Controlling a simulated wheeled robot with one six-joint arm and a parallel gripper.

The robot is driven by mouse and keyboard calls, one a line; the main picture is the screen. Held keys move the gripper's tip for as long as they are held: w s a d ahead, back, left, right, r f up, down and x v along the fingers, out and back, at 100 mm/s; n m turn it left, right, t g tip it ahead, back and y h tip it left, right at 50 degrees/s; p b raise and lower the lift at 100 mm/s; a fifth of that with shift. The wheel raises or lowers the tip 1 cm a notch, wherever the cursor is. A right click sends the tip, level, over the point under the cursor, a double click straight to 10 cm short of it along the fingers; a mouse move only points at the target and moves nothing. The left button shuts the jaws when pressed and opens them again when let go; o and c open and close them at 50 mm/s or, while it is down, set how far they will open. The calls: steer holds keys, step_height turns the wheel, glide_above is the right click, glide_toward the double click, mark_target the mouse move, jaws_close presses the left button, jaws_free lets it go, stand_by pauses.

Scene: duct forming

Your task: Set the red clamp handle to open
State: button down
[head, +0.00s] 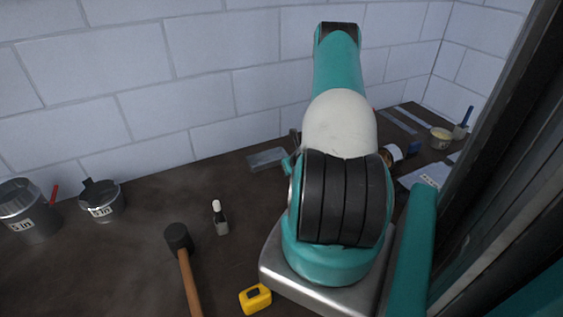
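I cannot make out the red clamp handle in the head view. A small red stick (54,195) shows beside a grey tin at the far left, but I cannot tell what it belongs to. My teal and white arm fills the middle of the view and hides the bench behind it. My gripper is not visible.
The dark bench carries two grey tins (30,217) (101,207), a mallet (178,237), a small white-capped bottle (220,220) and a yellow tape measure (255,298). A metal piece (267,158) lies near the wall. A yellowish tub (440,137) stands back right. A dark frame (500,140) borders the right.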

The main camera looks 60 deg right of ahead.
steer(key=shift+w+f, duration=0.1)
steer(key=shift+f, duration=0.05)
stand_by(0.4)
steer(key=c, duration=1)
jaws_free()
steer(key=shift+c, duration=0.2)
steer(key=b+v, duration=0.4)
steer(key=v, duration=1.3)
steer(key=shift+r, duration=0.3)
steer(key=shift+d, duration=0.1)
